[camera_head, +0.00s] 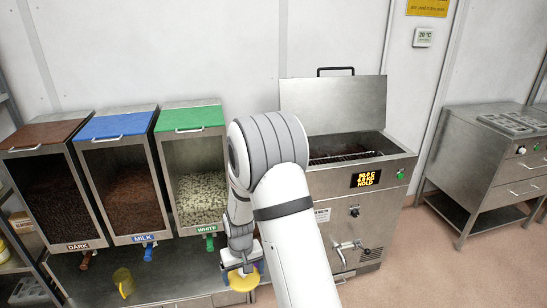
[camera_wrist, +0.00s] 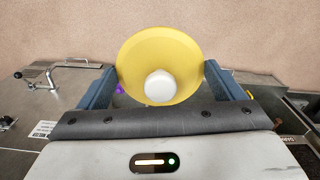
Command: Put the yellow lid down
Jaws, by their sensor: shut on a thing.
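The yellow lid (camera_wrist: 135,60) is a round disc with a white knob in its middle. My gripper (camera_wrist: 160,85) is shut on it, with one blue finger at each side of the lid in the wrist view. In the head view the lid (camera_head: 243,281) hangs under my gripper (camera_head: 243,268), near the front edge of the steel counter (camera_head: 170,284). Whether the lid touches anything below is hard to tell. In the wrist view the pinkish floor lies behind it.
A yellow jug (camera_head: 123,281) stands on the counter at the left. Dark, milk and white dispensers (camera_head: 193,178) stand behind. A steel melting tank (camera_head: 345,215) with its cover raised is to the right, with a tap (camera_head: 350,247) on its front.

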